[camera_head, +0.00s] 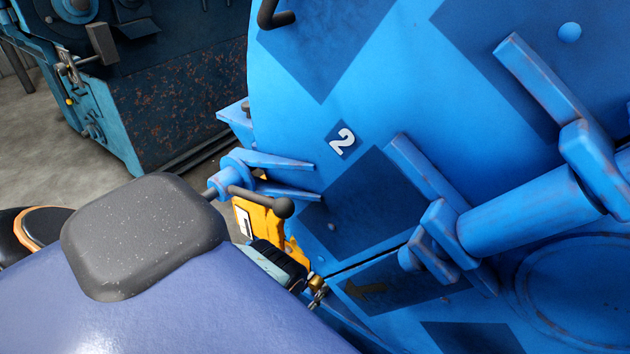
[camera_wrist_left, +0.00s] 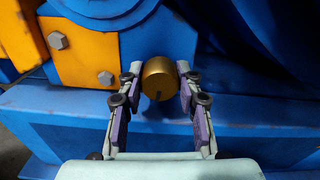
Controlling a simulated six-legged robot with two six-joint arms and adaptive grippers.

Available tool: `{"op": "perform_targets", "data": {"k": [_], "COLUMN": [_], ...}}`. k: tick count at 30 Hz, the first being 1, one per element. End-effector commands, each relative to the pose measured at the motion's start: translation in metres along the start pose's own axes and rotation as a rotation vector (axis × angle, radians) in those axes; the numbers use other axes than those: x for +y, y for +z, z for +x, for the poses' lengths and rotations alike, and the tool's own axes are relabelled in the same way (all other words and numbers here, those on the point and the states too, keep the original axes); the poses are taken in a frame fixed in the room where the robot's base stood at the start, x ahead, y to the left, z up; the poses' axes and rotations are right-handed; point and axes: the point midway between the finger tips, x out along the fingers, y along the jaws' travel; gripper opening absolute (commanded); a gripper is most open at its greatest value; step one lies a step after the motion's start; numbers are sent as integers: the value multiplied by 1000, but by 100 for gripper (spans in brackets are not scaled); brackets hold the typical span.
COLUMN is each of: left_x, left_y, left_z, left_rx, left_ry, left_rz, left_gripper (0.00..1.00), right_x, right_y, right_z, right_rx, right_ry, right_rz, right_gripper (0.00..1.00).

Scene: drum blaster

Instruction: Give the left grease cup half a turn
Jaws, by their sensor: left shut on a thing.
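The left grease cup (camera_wrist_left: 159,76) is a round brass-coloured cap with a dark mark low on its face. It sits on the blue machine base beside an orange block in the left wrist view. My left gripper (camera_wrist_left: 160,84) is shut on the cup, one finger on each side. In the head view the brass cup (camera_head: 316,282) shows small at the lower middle, with my left gripper (camera_head: 318,296) at it. My own arm hides most of the gripper there. My right gripper is in neither view.
The big blue drum (camera_head: 350,230) with darker squares and a "2" plate (camera_head: 341,139) fills the right of the head view. A lever with a round knob (camera_head: 283,208) sticks out above my left arm. The orange bolted block (camera_wrist_left: 85,55) is close left of the cup.

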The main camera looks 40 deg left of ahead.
Motion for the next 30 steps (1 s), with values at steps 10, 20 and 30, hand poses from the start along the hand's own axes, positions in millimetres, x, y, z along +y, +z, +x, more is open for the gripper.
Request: {"op": "perform_targets", "data": {"k": [10,20,30], "left_x": [1,1,0], "left_y": [1,1,0], "left_z": [0,0,0], "left_rx": [-2,-2,-2], "left_ry": [2,1,1], "left_rz": [113,128,126], "left_gripper": [3,3,49], "right_x": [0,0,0], "right_y": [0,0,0], "right_z": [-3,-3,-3], "right_rx": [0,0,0], "right_ry": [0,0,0], "right_rz": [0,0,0], "right_gripper": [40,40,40]}}
